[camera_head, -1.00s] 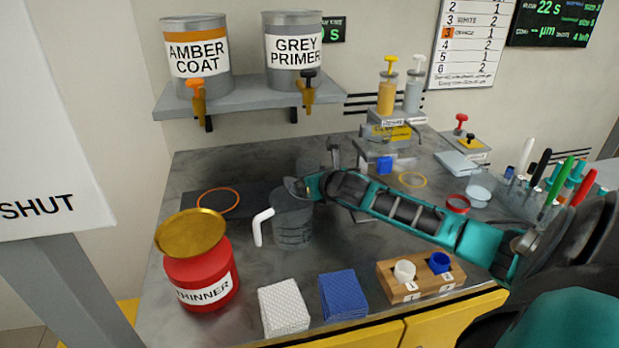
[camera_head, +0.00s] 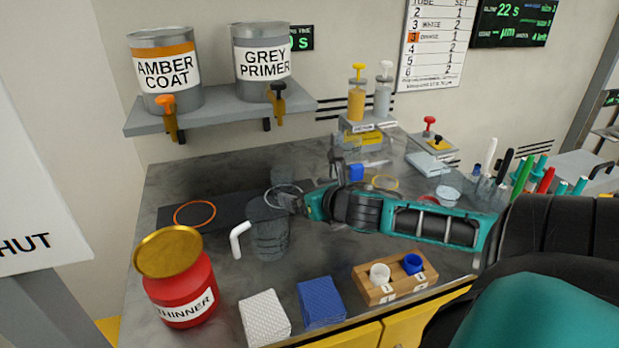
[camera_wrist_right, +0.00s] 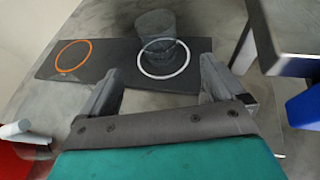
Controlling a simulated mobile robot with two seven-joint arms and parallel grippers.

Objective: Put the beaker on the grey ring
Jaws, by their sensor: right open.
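The clear, dark-tinted beaker (camera_wrist_right: 155,24) stands upright on the dark mat in the right wrist view. Its base appears to be within the pale grey ring (camera_wrist_right: 138,62); exact centring is hard to tell. In the head view the beaker (camera_head: 284,174) shows faintly behind the jug and my right gripper. My right gripper (camera_wrist_right: 160,70) is open, with its fingers apart on the near side of the ring and nothing visibly held. In the head view the right gripper (camera_head: 285,198) is just behind the jug. My left gripper is not in view.
A clear jug (camera_head: 269,235) with a white handle stands close in front of my right gripper. An orange ring (camera_head: 176,217) is on the mat's left. The red thinner can (camera_head: 180,290), white wipes (camera_head: 265,318), blue wipes (camera_head: 321,303) and wooden holder (camera_head: 395,282) line the front.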

